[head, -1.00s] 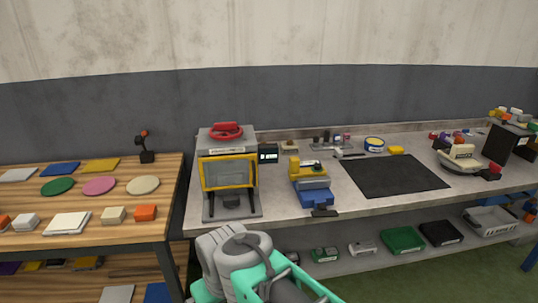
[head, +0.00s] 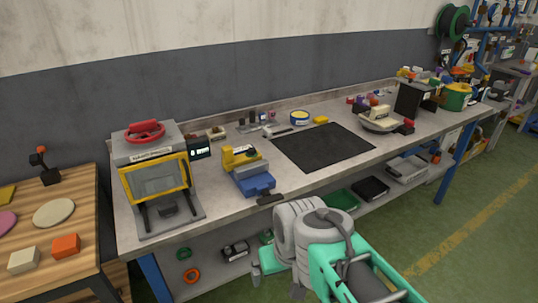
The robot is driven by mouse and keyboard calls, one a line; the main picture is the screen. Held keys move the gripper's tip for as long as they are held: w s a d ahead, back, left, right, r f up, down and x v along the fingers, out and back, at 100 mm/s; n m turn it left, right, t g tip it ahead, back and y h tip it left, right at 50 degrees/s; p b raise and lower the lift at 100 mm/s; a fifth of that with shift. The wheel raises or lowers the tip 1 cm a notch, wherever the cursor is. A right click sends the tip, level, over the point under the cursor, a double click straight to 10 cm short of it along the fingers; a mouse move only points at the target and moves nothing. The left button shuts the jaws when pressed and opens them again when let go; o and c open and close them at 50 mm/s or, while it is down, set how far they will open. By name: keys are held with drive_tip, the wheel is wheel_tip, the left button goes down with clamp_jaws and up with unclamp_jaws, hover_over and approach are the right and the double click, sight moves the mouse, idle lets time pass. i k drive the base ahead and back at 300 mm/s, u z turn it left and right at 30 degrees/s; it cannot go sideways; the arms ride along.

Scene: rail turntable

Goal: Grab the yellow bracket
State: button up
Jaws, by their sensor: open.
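No part is plainly recognisable as a yellow bracket. A yellow piece (head: 240,157) sits on top of a blue device (head: 254,182) near the front of the grey workbench, left of centre; I cannot tell whether it is a separate part. A small yellow block (head: 320,119) lies toward the back of the bench, behind the black mat. My grey and teal arm rises at the bottom centre, in front of the bench. My gripper's fingers do not show in this view.
A press with a yellow-framed window (head: 156,181) stands at the bench's left end. A black mat (head: 322,148) lies mid-bench with nothing on it. A scale-like device (head: 381,121) and a black panel (head: 408,102) stand right. A wooden table (head: 75,225) is at left; green floor is open at right.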

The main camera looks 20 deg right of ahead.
sight(230, 161)
drive_tip(key=u, duration=0.05)
drive_tip(key=k, duration=0.5)
drive_tip(key=z, duration=1.3)
drive_tip(key=i, duration=1.2)
drive_tip(key=u, duration=3.25)
drive_tip(key=i, duration=0.5)
drive_tip(key=u, duration=0.05)
